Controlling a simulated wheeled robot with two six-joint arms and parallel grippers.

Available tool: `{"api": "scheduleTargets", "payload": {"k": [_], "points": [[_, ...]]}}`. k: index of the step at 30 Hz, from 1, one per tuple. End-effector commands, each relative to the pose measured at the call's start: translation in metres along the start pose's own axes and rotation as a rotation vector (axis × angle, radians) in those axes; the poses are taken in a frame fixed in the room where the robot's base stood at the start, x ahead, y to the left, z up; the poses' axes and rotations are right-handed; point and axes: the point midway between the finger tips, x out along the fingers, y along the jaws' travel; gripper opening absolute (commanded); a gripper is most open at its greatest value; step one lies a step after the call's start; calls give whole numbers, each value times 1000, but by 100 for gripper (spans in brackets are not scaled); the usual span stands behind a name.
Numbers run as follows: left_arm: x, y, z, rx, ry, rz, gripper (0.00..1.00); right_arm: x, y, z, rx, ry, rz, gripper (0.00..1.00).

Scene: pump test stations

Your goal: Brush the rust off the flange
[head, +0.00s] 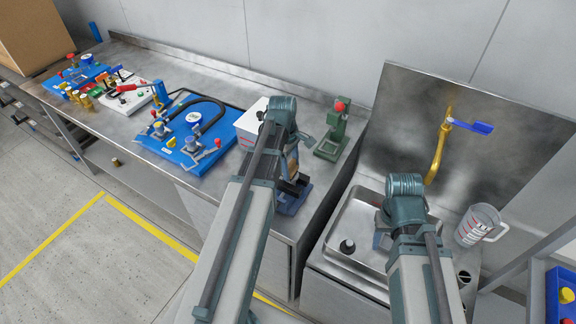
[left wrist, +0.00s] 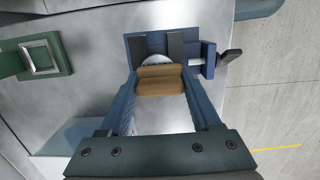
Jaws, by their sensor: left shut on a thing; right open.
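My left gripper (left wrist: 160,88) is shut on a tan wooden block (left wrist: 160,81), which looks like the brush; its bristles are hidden. The brush also shows as a brown patch in the head view (head: 292,166), partly behind my left arm. It is over a blue vise (left wrist: 135,47) with dark jaws on the bench. A pale round edge, likely the flange (left wrist: 154,59), shows between the jaws just beyond the brush. I cannot tell whether the brush touches it or whether rust is on it. My right gripper (head: 380,240) is over the sink, mostly hidden by its wrist.
A green press with a red knob (head: 332,130) stands right of the vise. A blue pump board (head: 185,140) and a white box (head: 250,122) are left. The sink (head: 345,225), yellow tap (head: 438,150) and clear jug (head: 478,225) are right.

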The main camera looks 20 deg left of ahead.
Motion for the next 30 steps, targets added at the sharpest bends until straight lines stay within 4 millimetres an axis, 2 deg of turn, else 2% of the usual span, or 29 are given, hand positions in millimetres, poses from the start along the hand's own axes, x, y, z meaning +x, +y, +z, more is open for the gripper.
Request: {"api": "scheduleTargets", "payload": {"k": [13, 23, 30], "points": [[2, 7, 29, 2, -2, 1, 20, -2, 0, 0, 0, 0, 0, 50], [1, 8, 30, 1, -1, 1, 20, -3, 0, 0, 0, 0, 0, 50], [-17, 7, 32, 1, -1, 1, 20, -20, 2, 1, 0, 0, 0, 50]]}}
